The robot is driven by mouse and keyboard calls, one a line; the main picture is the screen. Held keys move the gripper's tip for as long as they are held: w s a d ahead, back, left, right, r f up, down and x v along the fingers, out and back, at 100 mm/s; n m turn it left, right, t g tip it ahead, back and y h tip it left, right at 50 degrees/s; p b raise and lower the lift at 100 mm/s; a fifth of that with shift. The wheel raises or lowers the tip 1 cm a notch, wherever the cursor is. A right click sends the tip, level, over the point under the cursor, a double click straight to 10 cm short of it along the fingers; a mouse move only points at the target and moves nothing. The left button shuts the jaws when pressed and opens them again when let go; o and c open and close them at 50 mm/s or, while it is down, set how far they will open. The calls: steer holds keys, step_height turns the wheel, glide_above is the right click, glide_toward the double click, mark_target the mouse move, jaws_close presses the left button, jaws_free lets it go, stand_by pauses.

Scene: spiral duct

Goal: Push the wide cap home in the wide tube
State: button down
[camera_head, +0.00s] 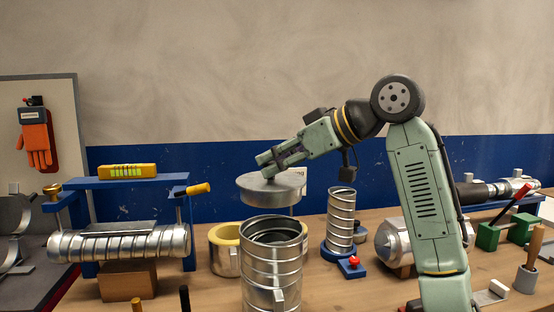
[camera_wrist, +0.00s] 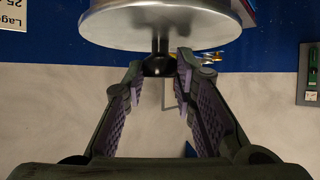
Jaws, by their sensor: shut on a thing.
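The wide cap (camera_head: 268,191) is a round grey metal disc, held roughly level above the wide tube. The wide tube (camera_head: 271,268) is a ribbed spiral metal tube, standing upright at the front with its open mouth facing up. A clear gap shows between cap and tube in the head view; whether they line up in depth I cannot tell. My gripper (camera_head: 270,163) is shut on the cap's dark knob. In the wrist view the cap (camera_wrist: 160,24) fills the top, its stem and knob between my fingertips (camera_wrist: 160,68). The tube is out of that view.
A narrower spiral tube (camera_head: 341,218) stands in a blue base to the right. A yellow-rimmed ring (camera_head: 224,258) sits behind the wide tube on the left. A blue clamp frame (camera_head: 130,183) holds a horizontal spiral duct (camera_head: 120,243) at left. A silver cone-ended piece (camera_head: 395,245) lies right.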

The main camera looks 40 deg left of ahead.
mark_target(278, 202)
steer(key=shift+f+b, duration=1.55)
steer(key=shift+f, duration=1.2)
steer(key=shift+p, duration=0.75)
steer(key=shift+f+b, duration=0.65)
steer(key=shift+f, duration=0.4)
steer(key=shift+f, duration=0.35)
steer(key=shift+f+b, duration=0.55)
steer(key=shift+f, duration=0.15)
steer(key=c, duration=1.2)
jaws_free()
